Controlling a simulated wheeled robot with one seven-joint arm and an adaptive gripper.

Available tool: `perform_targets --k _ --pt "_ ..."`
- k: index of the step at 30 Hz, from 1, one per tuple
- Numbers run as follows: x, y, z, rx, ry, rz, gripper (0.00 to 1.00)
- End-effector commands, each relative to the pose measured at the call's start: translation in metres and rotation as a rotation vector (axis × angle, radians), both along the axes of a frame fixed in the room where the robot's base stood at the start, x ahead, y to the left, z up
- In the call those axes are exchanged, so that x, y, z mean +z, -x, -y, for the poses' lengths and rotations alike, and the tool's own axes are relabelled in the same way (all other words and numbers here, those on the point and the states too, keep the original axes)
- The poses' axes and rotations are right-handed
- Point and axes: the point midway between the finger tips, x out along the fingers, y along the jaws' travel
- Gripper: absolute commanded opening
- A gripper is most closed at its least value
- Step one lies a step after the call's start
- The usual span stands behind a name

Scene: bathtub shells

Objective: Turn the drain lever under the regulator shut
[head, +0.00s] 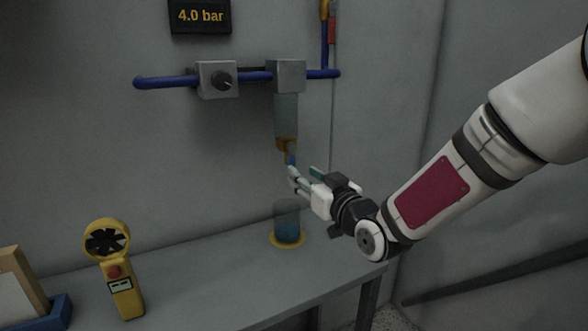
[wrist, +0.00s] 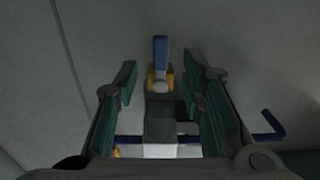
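The regulator (head: 288,76) is a grey block on the blue wall pipe, with a grey-green bowl (head: 286,116) below it. A brass drain fitting (head: 284,143) sits under the bowl, and the small blue drain lever (head: 291,159) hangs down from it. In the wrist view the blue lever (wrist: 160,50) sticks up the picture from the brass fitting (wrist: 153,78). My gripper (head: 302,173) is just below and right of the lever. Its green-padded fingers (wrist: 171,76) are open, on either side of the fitting, apart from it. Nothing is held.
A clear cup (head: 287,222) with bluish contents stands on a yellow ring on the bench (head: 215,275), below the drain. A yellow fan-headed meter (head: 116,265) stands at left. A knob box (head: 217,79) and a "4.0 bar" display (head: 200,16) are on the wall.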

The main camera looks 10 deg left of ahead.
Motion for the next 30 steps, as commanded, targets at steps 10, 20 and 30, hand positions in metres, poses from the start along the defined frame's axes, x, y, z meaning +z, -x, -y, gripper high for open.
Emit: perform_targets --k 10,20,30 --pt "-0.001 -0.046 -0.031 0.001 0.001 -0.001 0.37" --pt "0.0 -0.055 -0.037 -0.001 0.001 -0.001 0.37" --pt "0.0 -0.055 -0.037 -0.001 0.001 -0.001 0.0"
